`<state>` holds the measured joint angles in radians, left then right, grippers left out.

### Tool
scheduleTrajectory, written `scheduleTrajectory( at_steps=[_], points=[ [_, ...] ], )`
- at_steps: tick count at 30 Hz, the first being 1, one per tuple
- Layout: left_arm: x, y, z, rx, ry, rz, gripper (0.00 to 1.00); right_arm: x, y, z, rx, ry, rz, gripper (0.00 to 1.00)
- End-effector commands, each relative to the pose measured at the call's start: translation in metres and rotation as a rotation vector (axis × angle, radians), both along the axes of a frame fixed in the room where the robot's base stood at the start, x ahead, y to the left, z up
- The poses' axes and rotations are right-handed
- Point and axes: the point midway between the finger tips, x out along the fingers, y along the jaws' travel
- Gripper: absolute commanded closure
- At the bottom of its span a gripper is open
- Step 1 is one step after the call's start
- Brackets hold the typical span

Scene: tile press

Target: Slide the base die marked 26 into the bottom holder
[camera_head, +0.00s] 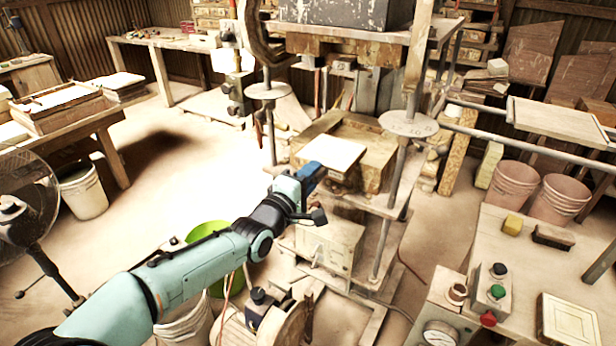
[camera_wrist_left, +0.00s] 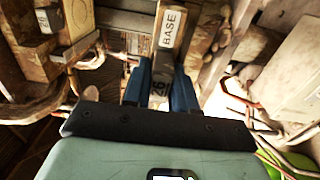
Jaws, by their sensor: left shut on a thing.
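The base die (camera_head: 334,152) is a pale flat plate in front of the press in the head view. In the left wrist view the base die (camera_wrist_left: 172,25) shows edge-on with the word BASE, and the mark 26 appears between the fingers. My left gripper (camera_head: 313,172), with blue fingers, is shut on its near edge; it also shows in the left wrist view (camera_wrist_left: 160,88). The wooden bottom holder (camera_head: 377,163) is on the press just behind and right of the die. Whether the die touches it or overlaps it cannot be told. My right gripper is not in view.
The press has upright metal rods (camera_head: 402,185) and a heavy dark block (camera_head: 331,12) above. A bench with buttons and a gauge (camera_head: 439,333) stands at right. A green bucket (camera_head: 208,232) is below my left arm.

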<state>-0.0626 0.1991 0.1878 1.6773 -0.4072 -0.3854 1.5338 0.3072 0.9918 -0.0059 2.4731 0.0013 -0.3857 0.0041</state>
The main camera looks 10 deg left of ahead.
Motion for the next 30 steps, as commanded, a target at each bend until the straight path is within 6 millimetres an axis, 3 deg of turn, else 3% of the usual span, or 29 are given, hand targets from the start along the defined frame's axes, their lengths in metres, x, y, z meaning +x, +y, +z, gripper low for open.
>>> scheduleTrajectory(
  at_steps=[14, 30],
  points=[
    [0.002, -0.001, 0.004, -0.003, -0.008, 0.000, 1.00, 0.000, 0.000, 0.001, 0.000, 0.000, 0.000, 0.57],
    [0.025, -0.009, 0.005, -0.004, -0.008, 0.000, 1.00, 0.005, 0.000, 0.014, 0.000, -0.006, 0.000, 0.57]
  ],
)
